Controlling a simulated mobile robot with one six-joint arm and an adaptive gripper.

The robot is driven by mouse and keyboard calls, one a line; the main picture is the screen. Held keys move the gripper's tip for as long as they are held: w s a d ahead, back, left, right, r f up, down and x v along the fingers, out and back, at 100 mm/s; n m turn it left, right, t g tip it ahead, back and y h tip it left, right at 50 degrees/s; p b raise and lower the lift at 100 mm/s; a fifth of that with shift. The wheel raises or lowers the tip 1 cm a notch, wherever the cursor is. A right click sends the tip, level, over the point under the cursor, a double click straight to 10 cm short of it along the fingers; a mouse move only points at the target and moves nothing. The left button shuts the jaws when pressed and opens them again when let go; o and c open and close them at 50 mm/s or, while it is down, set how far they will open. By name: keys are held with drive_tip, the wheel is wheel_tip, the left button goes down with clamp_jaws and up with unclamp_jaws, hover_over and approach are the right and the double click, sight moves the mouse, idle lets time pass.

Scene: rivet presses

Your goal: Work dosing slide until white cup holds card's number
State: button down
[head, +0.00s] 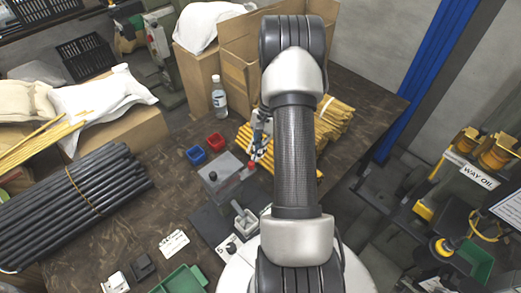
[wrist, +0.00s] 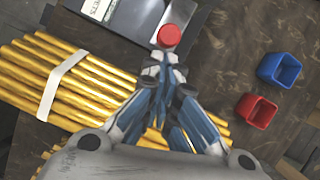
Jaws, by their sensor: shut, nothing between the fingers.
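The dosing device is a grey box (head: 220,178) on the dark bench, with a red knob (head: 251,165) at its right side. The wrist view shows the red knob (wrist: 169,36) beside a metal plate (wrist: 138,14) and part of a label. My gripper (head: 256,155) is shut and empty, its fingertips (wrist: 163,70) pointing at the knob and close to it. I cannot tell whether they touch it. I cannot make out the white cup for certain.
A blue bin (head: 196,155) and a red bin (head: 216,141) stand behind the grey box. Yellow rods (wrist: 60,75) lie close to my gripper. A bottle (head: 218,98), black rods (head: 75,205) and a green tray (head: 180,281) are also on the bench.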

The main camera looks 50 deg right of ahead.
sight(250, 162)
drive_tip(key=a, duration=0.1)
drive_tip(key=a+p, duration=0.1)
drive_tip(key=a, duration=0.1)
drive_tip(key=shift+w+a+r, duration=0.1)
drive_tip(key=shift+w+a, duration=0.1)
drive_tip(key=shift+a, duration=0.45)
